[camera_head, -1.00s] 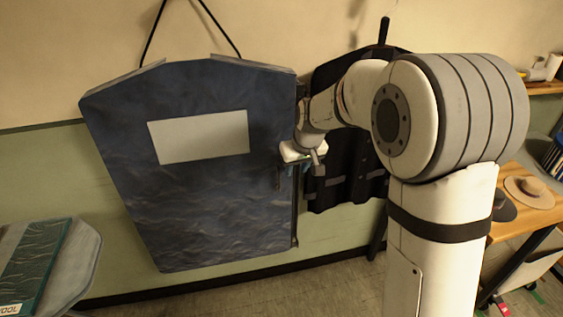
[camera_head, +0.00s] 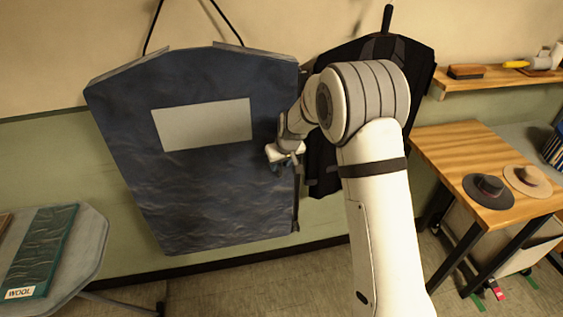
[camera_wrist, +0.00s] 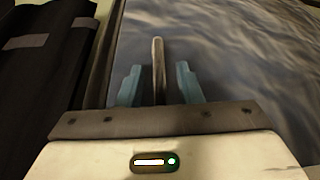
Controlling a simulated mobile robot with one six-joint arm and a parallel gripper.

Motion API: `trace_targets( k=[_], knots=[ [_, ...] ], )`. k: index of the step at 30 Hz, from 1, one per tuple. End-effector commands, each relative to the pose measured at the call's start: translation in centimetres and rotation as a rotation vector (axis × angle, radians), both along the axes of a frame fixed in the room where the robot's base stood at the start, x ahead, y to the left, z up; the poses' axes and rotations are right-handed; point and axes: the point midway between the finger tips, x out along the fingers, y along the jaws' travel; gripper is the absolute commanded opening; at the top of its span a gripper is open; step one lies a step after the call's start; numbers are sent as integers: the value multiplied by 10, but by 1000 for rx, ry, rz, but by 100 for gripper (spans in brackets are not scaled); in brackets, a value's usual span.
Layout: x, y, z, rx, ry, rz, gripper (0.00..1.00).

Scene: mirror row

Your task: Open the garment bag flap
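The garment bag flap (camera_head: 200,190) is a large dark blue panel with a blank pale label (camera_head: 203,124), hanging on the wall and lying closed in the head view. My gripper (camera_head: 281,166) is at its right edge, about mid-height. In the wrist view my gripper (camera_wrist: 159,85) has its two teal fingers apart, one on each side of a slim pale upright bar (camera_wrist: 158,65), with a gap on both sides. The bar looks like the flap's pull. The blue fabric shows behind it. The bar's contact with the flap is hidden.
A black garment bag (camera_head: 400,70) hangs just right of the flap, partly behind my arm. A wooden table (camera_head: 465,150) with two hats stands at right under a wall shelf (camera_head: 490,80). A grey table (camera_head: 85,245) with a teal wool-labelled item is at lower left.

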Motion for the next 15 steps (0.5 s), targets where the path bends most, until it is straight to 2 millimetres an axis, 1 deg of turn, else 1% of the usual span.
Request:
trace_targets(
  k=[6, 8, 15],
  knots=[
    [0, 0, 0, 0, 0, -1, 32],
    [0, 0, 0, 0, 0, -1, 28],
    [0, -1, 0, 0, 0, -1, 9]
  ],
)
